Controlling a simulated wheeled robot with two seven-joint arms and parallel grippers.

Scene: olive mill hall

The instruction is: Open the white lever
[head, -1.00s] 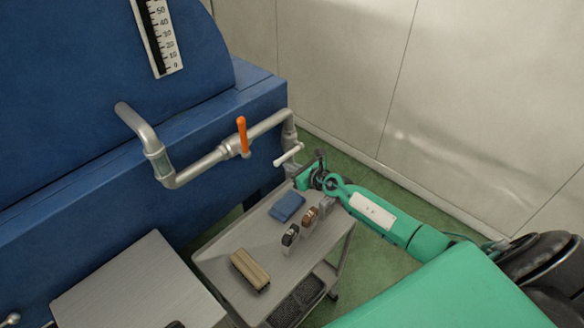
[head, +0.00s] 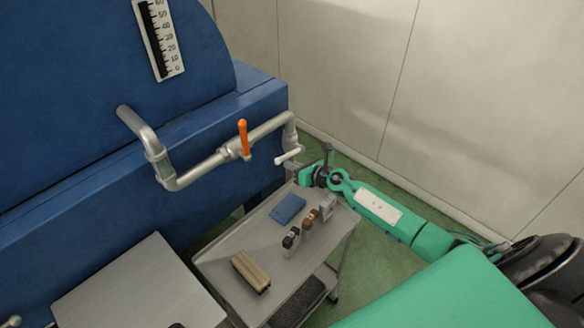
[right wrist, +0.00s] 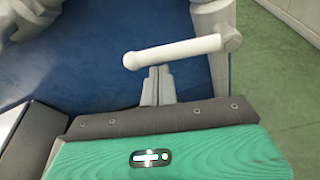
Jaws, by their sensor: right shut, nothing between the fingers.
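The white lever (head: 288,156) sits at the right end of the silver pipe, below its bend, and sticks out to the left. In the right wrist view the white lever (right wrist: 172,51) lies nearly level across the top middle, with its rounded free end at left and its pivot at right. My right gripper (right wrist: 158,72) is shut and empty, its fingertips just below the lever near its free end. I cannot tell whether they touch it. In the head view my right gripper (head: 294,171) is just below and right of the lever. My left gripper is not in view.
An orange lever (head: 244,138) stands upright on the same pipe (head: 205,165), in front of the blue machine (head: 70,170). Below is a grey cart (head: 235,235) with a blue cloth (head: 288,209), a brush (head: 250,271) and small bottles. A wall (head: 470,110) rises behind.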

